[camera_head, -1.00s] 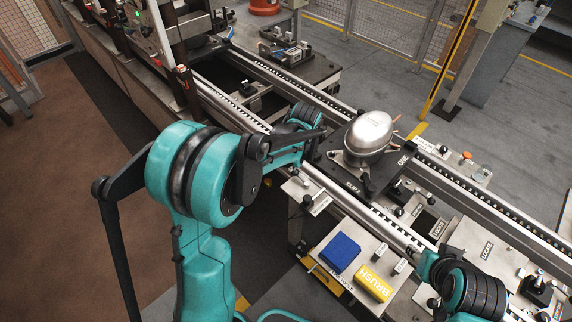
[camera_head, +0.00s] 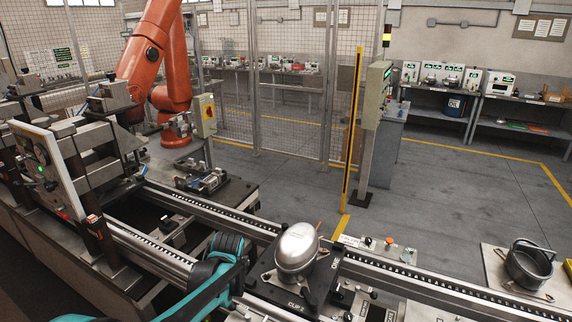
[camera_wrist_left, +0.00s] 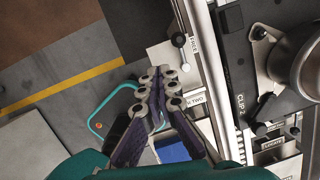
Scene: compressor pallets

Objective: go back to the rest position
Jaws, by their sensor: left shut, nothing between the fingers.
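My left gripper (camera_wrist_left: 160,88) shows in the wrist view with its fingertips together and nothing between them. It hangs beside the rail, left of the pallet and apart from it. In the head view my left arm (camera_head: 205,288) comes in low from the left; its fingers cannot be made out there. The silver compressor (camera_head: 297,248) sits on a dark pallet plate (camera_head: 268,280) on the rails. Part of the compressor (camera_wrist_left: 306,62) shows at the right edge of the wrist view. My right gripper is not in view.
The conveyor rail (camera_head: 440,287) runs past the pallet to the lower right. In the wrist view a blue block (camera_wrist_left: 172,150) lies partly behind the fingers. An orange robot arm (camera_head: 160,60) stands behind, near a mesh fence (camera_head: 290,90). A metal pot-like part (camera_head: 527,265) stands at right.

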